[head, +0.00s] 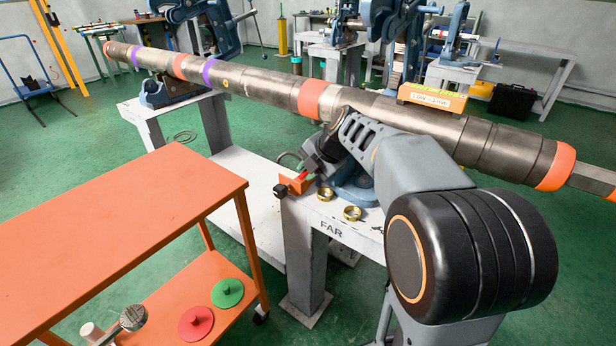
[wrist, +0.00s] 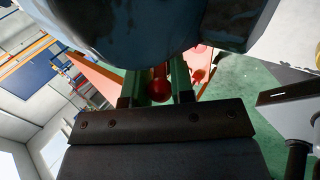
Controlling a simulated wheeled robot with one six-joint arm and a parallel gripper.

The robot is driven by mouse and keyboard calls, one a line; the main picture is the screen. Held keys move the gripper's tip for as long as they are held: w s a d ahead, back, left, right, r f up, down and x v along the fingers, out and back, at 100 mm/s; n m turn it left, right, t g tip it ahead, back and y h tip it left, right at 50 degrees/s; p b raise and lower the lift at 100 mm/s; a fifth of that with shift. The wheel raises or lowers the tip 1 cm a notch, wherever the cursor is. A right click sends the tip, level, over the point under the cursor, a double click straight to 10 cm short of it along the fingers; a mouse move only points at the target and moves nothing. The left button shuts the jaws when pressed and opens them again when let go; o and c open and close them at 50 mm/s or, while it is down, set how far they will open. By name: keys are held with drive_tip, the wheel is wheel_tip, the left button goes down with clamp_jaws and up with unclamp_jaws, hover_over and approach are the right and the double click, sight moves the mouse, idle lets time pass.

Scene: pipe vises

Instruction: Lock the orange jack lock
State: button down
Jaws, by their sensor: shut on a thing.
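The orange jack lock (head: 298,186) sits on the near corner of the pale stand marked FAR, below the long pipe, in the head view. A red handle (head: 302,176) rises from it, and a black knob (head: 280,191) is at its left end. My gripper (head: 308,173) reaches down to the handle from the upper right. In the wrist view a red round-ended handle (wrist: 159,86) lies between the two green fingers of my gripper (wrist: 157,92), which are shut on it. The rest of the lock is hidden there.
The long metal pipe (head: 240,82) runs above the stand (head: 305,245), close to my arm. An orange cart (head: 120,225) stands at the left. A blue-grey vise body (wrist: 160,25) fills the top of the wrist view.

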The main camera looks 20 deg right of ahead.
drive_tip(key=shift+f, duration=0.1)
idle(0.3)
drive_tip(key=c, duration=1)
unclamp_jaws()
drive_tip(key=shift+o, duration=0.2)
drive_tip(key=p+v, duration=0.3)
drive_tip(key=v, duration=1.1)
